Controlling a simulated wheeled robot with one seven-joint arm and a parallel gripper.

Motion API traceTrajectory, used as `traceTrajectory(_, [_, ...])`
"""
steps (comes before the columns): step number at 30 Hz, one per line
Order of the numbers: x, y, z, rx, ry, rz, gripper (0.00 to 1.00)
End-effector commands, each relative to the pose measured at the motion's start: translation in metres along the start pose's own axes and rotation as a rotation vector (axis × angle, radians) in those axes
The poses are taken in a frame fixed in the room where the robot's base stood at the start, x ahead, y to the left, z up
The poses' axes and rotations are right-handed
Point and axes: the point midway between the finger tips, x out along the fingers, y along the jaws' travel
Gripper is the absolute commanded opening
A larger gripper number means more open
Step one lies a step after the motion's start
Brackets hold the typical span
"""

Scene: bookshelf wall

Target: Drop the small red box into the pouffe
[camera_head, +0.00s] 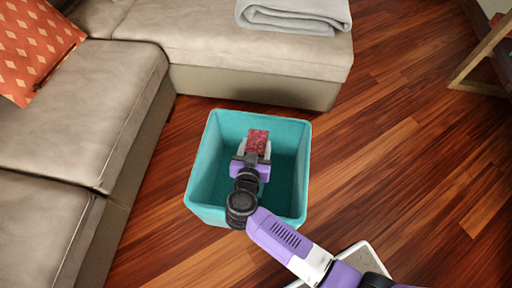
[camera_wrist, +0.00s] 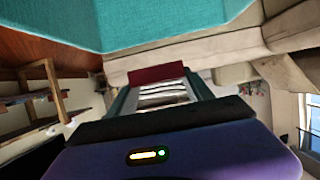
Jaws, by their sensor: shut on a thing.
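The small red box (camera_head: 258,142) is held at the tip of my gripper (camera_head: 252,158) in the head view. My gripper is shut on it and holds it over the open pouffe. The red box also shows in the wrist view (camera_wrist: 157,73), at the end of the fingers. The pouffe (camera_head: 205,165) is a teal, open-topped square box on the floor, and its inside looks empty apart from what my arm hides. Its teal wall also shows in the wrist view (camera_wrist: 130,22). How high the red box is over the pouffe's floor is hard to tell.
A beige sofa (camera_head: 80,125) runs along the left and back, close to the pouffe. An orange cushion (camera_head: 35,45) and a folded grey blanket (camera_head: 292,14) lie on it. A wooden stand (camera_head: 480,55) is at the upper right. The wood floor (camera_head: 400,150) to the right is clear.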

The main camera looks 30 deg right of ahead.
Motion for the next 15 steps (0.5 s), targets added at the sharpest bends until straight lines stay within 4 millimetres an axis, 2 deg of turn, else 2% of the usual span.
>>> traceTrajectory(1, [0.004,0.0,0.01,0.001,0.0,0.0,0.17])
traceTrajectory(3, [0.007,0.0,0.016,0.001,0.0,0.0,0.17])
traceTrajectory(15, [0.017,0.0,0.042,0.001,0.0,-0.002,0.17])
